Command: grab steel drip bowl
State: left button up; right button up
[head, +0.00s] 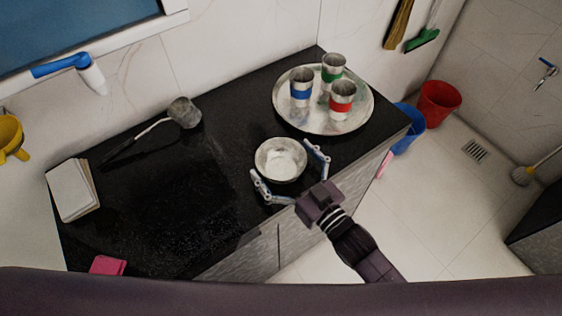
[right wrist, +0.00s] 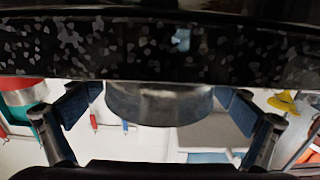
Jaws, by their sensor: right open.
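The steel drip bowl (head: 281,160) is a small round silver bowl standing upright on the black countertop near its front edge. My right gripper (head: 281,158) is open, with one finger on each side of the bowl. In the right wrist view the bowl's outer wall (right wrist: 158,104) sits between the two spread fingers of my right gripper (right wrist: 160,105), apparently with a gap on each side. The bowl looks empty in the head view. My left gripper is not in view.
Behind the bowl to the right, a round steel tray (head: 292,118) holds three metal cups with blue, green and red bands. A long-handled ladle (head: 183,113), a book (head: 74,190) and a pink cloth (head: 108,265) lie to the left. The counter left of the bowl is clear.

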jog(key=shift+c, duration=0.6)
jog(key=c, duration=1.1)
jog(key=shift+r, duration=0.1)
